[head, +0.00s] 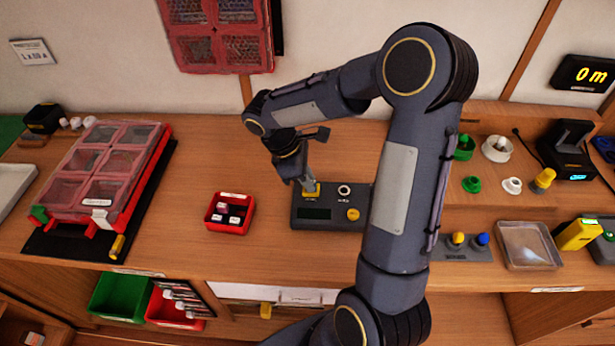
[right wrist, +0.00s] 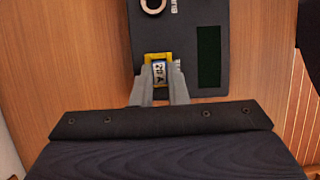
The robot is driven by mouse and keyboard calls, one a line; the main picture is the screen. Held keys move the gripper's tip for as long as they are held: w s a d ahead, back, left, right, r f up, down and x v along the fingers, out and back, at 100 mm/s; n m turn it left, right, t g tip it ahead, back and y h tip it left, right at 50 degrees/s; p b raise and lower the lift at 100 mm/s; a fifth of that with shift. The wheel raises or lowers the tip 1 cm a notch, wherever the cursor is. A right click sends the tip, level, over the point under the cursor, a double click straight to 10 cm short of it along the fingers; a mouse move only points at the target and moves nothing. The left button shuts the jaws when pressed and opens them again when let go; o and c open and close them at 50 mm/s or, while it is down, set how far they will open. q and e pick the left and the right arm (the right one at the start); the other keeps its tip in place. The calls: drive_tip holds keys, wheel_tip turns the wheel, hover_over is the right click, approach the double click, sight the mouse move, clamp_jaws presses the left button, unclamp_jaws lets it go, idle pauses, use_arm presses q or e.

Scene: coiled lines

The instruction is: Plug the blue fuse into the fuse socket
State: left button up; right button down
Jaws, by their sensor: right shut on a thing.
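My right gripper (head: 308,184) reaches down onto a dark grey tester box (head: 318,224) on the workbench. Its fingers are shut on a small fuse with a white and blue label (right wrist: 159,72), seen between the fingertips (right wrist: 159,84) in the right wrist view. The fuse is at the yellow-framed fuse socket (head: 316,194), which also shows around it in the right wrist view (right wrist: 151,58). I cannot tell how deep the fuse sits. The fingers hide most of it in the head view. My left gripper is not in view.
The tester box also has a display (right wrist: 208,57), a metal ring (right wrist: 153,4) and a yellow knob (head: 353,214). A red tray (head: 215,224) with several small pieces stands to its left. A red compartment case (head: 150,175) is further left. Bare bench lies between them.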

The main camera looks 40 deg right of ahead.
drive_tip(key=shift+s+a+f+b, duration=0.1)
drive_tip(key=shift+f+b, duration=0.3)
drive_tip(key=shift+f, duration=0.5)
drive_tip(key=shift+r+p, duration=1.85)
drive_tip(key=shift+r, duration=0.4)
